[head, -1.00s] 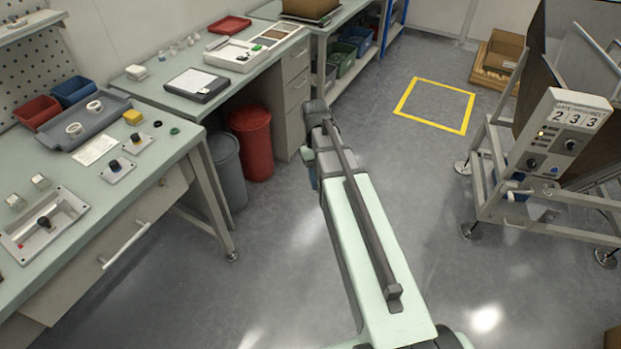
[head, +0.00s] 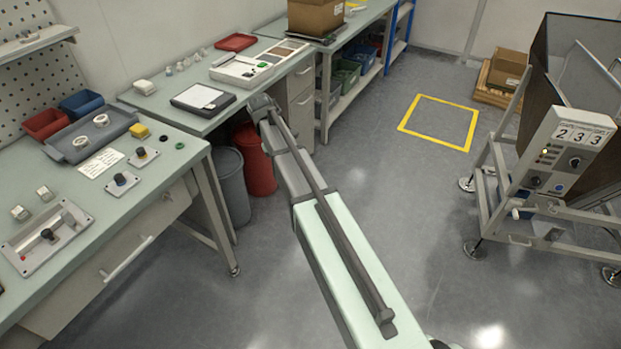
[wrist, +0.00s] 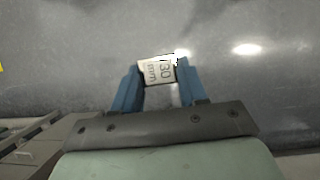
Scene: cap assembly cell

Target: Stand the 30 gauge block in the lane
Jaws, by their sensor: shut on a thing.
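The 30 gauge block (wrist: 157,71) is a small pale block marked "30 mm". My gripper (wrist: 159,76) is shut on it, with one blue finger on each side. Grey floor lies below the block in the wrist view. In the head view my arm reaches toward the front edge of the far bench, and the fingers and block are hidden there. I cannot pick out the lane for certain in either view.
The far bench (head: 150,101) holds a black-framed pad (head: 203,97) and a pale compartment tray (head: 240,72). A red bin (head: 256,165) and a grey bin (head: 231,185) stand below. The near bench (head: 95,225) holds switch boxes.

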